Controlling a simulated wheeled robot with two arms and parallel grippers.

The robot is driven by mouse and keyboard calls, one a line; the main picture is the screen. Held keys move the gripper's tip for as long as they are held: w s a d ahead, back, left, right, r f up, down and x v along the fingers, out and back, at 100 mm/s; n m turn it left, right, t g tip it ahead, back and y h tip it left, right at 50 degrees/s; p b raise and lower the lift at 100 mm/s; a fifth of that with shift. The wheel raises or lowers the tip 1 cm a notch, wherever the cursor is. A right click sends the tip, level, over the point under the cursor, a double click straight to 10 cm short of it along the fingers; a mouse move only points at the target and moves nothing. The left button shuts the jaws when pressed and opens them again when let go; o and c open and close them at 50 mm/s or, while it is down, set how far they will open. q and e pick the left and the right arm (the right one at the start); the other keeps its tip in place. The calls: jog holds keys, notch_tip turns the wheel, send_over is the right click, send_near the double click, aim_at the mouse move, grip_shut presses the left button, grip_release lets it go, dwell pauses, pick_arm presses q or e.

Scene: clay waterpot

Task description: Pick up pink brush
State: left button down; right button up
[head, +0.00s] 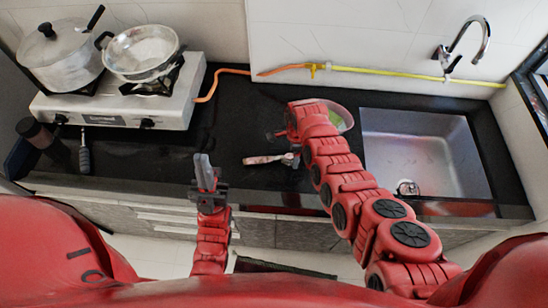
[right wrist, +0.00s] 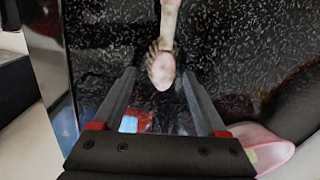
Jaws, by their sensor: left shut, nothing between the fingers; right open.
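The pink brush (head: 262,160) lies on the black counter, left of my right arm in the head view. In the right wrist view the brush (right wrist: 162,68) shows at top centre, its bristled end pointing down and its other end cut off by the top edge. My right gripper (right wrist: 160,75) is open, and the brush end appears between its fingertips; I cannot tell how far above the brush they are. The right arm mostly hides this gripper in the head view. My left gripper (head: 203,160) is shut and empty, in front of the counter's middle, left of the brush.
A pink-rimmed bowl (head: 345,115) with something green is partly behind my right arm. The steel sink (head: 430,150) is at right, under the faucet (head: 470,40). The stove (head: 130,107) with a pot (head: 60,60) and a pan (head: 143,50) is at left. Counter between stove and brush is mostly clear.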

jog(key=shift+f, duration=0.25)
grip_shut()
jog(key=shift+r, duration=0.1)
dwell(0.5)
